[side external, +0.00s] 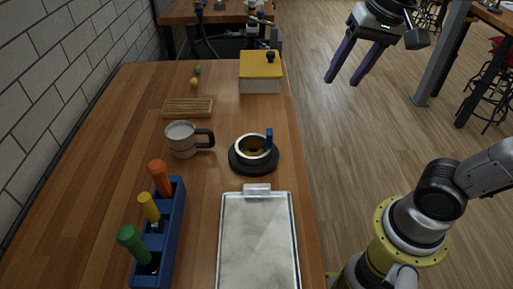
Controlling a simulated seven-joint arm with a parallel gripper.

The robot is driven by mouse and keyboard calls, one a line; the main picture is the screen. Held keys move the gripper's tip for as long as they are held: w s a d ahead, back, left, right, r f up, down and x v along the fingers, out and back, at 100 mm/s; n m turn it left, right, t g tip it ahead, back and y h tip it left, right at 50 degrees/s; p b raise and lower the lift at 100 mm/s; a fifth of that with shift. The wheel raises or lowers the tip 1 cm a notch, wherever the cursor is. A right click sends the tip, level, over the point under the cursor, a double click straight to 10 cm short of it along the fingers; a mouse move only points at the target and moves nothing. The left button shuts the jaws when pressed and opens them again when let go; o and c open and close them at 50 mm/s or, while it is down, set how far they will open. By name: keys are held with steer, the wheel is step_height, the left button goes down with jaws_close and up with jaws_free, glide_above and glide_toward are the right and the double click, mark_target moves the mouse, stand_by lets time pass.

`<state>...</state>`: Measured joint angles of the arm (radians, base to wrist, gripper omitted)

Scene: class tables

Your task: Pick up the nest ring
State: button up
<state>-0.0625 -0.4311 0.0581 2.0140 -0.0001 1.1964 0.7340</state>
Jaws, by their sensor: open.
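What looks like the nest ring (240,143) is a pale metal ring with a dark inside. It sits on a round black base (235,163) near the right edge of the wooden table. A brownish-yellow patch shows inside the ring. My gripper (341,82) is at the upper right, raised over the floor beyond the table's right edge. Its two purple fingers are apart, with nothing between them. It is well away from the ring.
A metal tray (258,245) lies just in front of the ring. A grey mug (181,141) stands to its left. A blue rack (172,215) with several coloured handles is at front left. A yellow-lidded box (260,82) and a slatted wooden block (187,108) are behind.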

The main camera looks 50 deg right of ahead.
steer(key=w+a+m+g, duration=0.1)
steer(key=w+a, duration=0.1)
steer(key=w, duration=0.4)
steer(key=g, duration=0.2)
glide_above(269, 131)
steer(key=f, duration=1.3)
steer(key=shift+w+d, duration=0.2)
steer(key=shift+w, duration=0.05)
steer(key=shift+s+a+f, duration=0.1)
steer(key=shift+s+f, duration=0.05)
steer(key=shift+f, duration=1.35)
steer(key=shift+s+f, duration=0.15)
steer(key=shift+f, duration=1.3)
jaws_close()
steer(key=shift+r, duration=0.1)
